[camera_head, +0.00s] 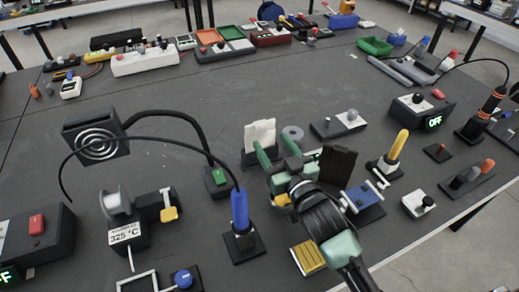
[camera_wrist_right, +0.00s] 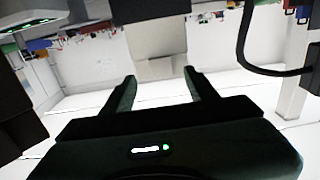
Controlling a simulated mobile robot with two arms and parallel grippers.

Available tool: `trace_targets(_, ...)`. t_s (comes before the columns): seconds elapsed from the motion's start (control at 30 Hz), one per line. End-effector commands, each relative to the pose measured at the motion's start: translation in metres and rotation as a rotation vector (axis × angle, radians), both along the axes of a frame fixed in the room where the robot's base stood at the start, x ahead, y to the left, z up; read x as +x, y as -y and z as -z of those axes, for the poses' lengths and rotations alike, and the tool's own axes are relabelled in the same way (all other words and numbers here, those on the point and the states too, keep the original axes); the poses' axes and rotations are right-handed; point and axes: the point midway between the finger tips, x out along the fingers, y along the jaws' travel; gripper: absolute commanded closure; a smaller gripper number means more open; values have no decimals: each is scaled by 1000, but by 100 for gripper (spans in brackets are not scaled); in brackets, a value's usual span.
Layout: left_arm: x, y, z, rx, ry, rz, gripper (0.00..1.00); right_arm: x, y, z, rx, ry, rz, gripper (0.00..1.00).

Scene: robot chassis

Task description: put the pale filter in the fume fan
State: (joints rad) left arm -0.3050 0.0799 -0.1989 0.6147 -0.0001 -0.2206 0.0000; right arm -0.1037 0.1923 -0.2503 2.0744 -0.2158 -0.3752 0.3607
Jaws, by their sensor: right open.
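The pale filter (camera_head: 260,134) is a thin whitish sheet standing upright in a dark holder (camera_head: 252,158) near the middle of the bench. The fume fan (camera_head: 97,138) is a dark square box with a pale ring grille, on a black flexible arm at the left. My right gripper (camera_head: 277,152) is open, with its green fingertips right by the filter's lower part. In the right wrist view, the open fingers (camera_wrist_right: 160,92) point at the pale filter (camera_wrist_right: 160,67), which shows between and beyond them. Whether they touch it I cannot tell. My left gripper does not show.
A dark upright panel (camera_head: 338,163) stands close right of my gripper. A grey roll (camera_head: 292,134) is behind it. A blue-handled tool (camera_head: 240,210) stands upright to the left, its cable arching toward the fan. The bench behind the filter is mostly clear.

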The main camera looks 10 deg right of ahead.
Motion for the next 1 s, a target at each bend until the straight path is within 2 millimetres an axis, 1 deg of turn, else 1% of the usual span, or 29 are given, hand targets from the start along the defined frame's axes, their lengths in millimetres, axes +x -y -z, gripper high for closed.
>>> trace_targets(0.03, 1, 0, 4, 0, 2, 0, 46, 3, -1, 3, 0, 2, 0, 42)
trace_targets(0.2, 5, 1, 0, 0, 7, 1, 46, 21, -4, 1, 0, 2, 0, 42)
trace_targets(0.37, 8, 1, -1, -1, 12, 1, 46, 29, -7, 1, 1, 1, 0, 42)
trace_targets(0.6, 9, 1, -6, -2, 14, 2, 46, 64, -15, -2, 0, 2, 0, 42)
trace_targets(0.7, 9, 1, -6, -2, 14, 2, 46, 73, -17, -1, 0, 1, 0, 42)
trace_targets(0.8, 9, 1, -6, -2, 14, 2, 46, 76, -17, 0, 0, 1, -1, 42)
trace_targets(0.97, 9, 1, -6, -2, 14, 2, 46, 76, -17, 0, 1, 1, -1, 42)
trace_targets(1.0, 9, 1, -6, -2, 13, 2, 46, 75, -17, 0, 1, 1, -1, 50)
